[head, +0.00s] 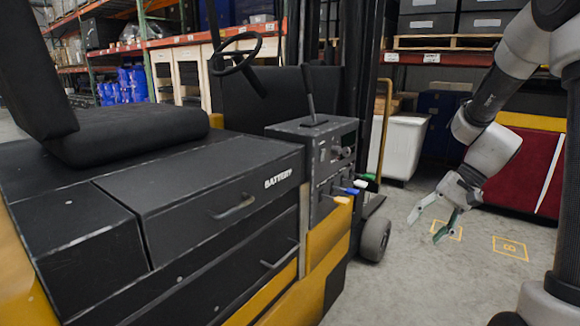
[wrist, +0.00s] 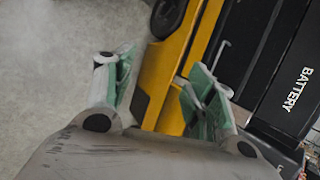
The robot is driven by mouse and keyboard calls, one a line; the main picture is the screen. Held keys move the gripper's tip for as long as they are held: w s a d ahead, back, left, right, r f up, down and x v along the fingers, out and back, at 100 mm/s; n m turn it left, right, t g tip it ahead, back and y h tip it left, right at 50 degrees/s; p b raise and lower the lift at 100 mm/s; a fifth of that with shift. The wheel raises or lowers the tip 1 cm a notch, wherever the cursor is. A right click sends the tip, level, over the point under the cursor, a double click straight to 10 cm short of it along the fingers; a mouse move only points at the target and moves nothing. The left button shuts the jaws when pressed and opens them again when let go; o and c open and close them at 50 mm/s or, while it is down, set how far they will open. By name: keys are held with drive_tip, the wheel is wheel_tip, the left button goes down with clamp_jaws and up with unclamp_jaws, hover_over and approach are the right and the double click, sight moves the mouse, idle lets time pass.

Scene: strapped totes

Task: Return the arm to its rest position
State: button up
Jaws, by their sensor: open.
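My gripper (head: 430,226) hangs at the right side of the head view, at the end of my grey and black arm. It points down and left over the concrete floor, with its fingers apart and nothing between them. In the wrist view my gripper (wrist: 160,88) shows two green-padded fingers spread wide. Behind them are the yellow side of the forklift and the floor. In the head view the gripper is apart from the forklift, to the right of its wheel.
A black and yellow forklift (head: 215,190) with a battery box fills the left and middle. Its front wheel (head: 374,240) stands near the arm. A white bin (head: 403,146) and a red container (head: 515,165) stand behind. Floor marked with yellow squares (head: 510,248) is clear below the gripper.

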drive_tip(key=s+d+r+n+t+h, duration=0.1)
drive_tip(key=s+r+n+t+h, duration=0.1)
drive_tip(key=s+r, duration=0.4)
drive_tip(key=s+d+r+n+t+h, duration=0.1)
drive_tip(key=s+r, duration=0.5)
drive_tip(key=s, duration=0.6)
drive_tip(key=shift+s+d+r+n+t+h, duration=0.15)
drive_tip(key=shift+s+d+n+t+h, duration=0.4)
drive_tip(key=shift+n+h, duration=0.95)
